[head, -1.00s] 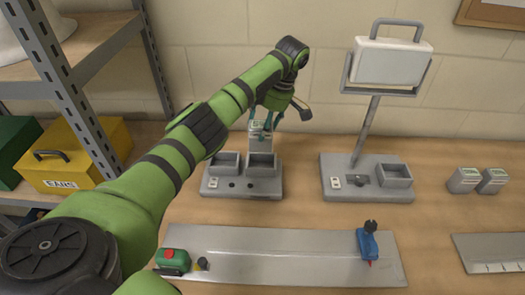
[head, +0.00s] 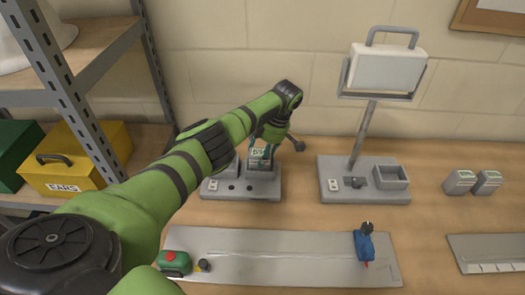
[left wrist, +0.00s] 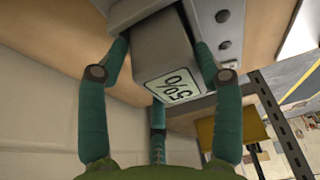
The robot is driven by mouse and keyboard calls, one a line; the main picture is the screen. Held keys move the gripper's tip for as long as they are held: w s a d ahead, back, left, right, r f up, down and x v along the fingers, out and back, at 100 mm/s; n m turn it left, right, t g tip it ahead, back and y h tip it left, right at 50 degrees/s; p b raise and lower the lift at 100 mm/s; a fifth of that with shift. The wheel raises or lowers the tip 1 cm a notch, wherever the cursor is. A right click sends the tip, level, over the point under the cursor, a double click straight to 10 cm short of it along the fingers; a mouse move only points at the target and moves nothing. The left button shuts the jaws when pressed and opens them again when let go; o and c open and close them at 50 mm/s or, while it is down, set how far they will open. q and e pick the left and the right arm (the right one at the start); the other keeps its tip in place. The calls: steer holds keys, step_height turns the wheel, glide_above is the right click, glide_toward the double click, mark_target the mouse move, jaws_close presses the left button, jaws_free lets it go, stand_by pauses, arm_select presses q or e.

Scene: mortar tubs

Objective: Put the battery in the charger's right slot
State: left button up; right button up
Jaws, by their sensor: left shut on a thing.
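The grey charger (head: 240,189) stands on the bench with two slots side by side. My left gripper (head: 266,146) is above its right slot, shut on the grey battery (head: 259,159). The battery is upright, its lower end at or inside the right slot; how deep it sits I cannot tell. In the left wrist view the teal fingers (left wrist: 163,75) straddle the battery (left wrist: 165,55), whose label reads 50%, and the charger (left wrist: 215,22) lies just beyond it. The left slot is partly hidden by my arm. My right gripper is not in view.
A lamp (head: 386,68) on a grey base (head: 366,194) with one open box stands to the right. Two more batteries (head: 459,183) sit farther right. A metal plate (head: 290,266) in front carries a green item (head: 173,264) and a blue tool (head: 365,246). Shelving and a yellow box (head: 70,180) are left.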

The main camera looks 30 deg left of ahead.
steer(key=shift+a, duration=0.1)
arm_select(q)
steer(key=o, duration=1.4)
steer(key=shift+f, duration=0.15)
steer(key=shift+o, duration=0.8)
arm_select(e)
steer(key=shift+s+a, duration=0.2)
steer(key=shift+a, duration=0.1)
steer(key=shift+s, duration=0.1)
arm_select(q)
steer(key=shift+w+r, duration=0.1)
steer(key=shift+r, duration=0.3)
steer(key=b+v, duration=0.3)
steer(key=v, duration=0.8)
steer(key=shift+d+r, duration=0.15)
steer(key=shift+r, duration=0.15)
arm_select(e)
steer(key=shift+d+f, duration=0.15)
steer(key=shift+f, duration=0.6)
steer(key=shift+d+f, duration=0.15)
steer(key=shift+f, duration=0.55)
